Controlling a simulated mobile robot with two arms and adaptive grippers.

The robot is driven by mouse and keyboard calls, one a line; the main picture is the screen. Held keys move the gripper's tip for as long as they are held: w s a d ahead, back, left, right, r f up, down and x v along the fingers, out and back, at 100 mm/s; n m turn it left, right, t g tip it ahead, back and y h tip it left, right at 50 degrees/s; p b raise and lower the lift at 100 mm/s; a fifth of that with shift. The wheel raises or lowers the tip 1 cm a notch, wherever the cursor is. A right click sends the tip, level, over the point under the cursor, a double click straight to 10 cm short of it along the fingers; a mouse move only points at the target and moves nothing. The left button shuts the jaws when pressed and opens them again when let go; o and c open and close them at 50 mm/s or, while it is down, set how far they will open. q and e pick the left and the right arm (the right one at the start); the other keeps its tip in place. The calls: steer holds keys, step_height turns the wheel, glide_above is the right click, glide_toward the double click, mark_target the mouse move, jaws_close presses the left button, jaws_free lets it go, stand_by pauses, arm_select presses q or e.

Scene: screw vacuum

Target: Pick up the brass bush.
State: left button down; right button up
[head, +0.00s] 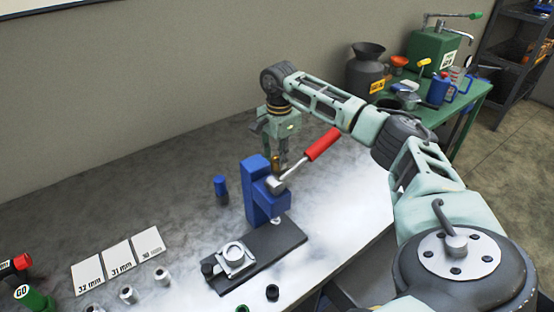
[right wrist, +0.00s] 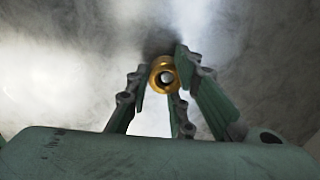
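The brass bush (right wrist: 153,77) shows as a gold ring between the fingers of my right gripper (right wrist: 161,72) in the right wrist view. The fingers sit close against its sides and look shut on it. In the head view the right gripper (head: 278,158) points down behind the blue press, with the bush (head: 275,161) a small gold spot at its fingertips. Part of the bush and fingertips is hidden there by the press and its lever. I cannot tell whether the bush touches the bench. My left gripper is not in view.
The blue arbor press (head: 257,195) with a red lever handle (head: 323,144) stands just in front of the gripper. A blue cylinder (head: 221,188) is to its left. Size cards (head: 118,258), several small bushes and gauges lie at the front left. The bench behind is clear.

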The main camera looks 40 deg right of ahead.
jaws_close()
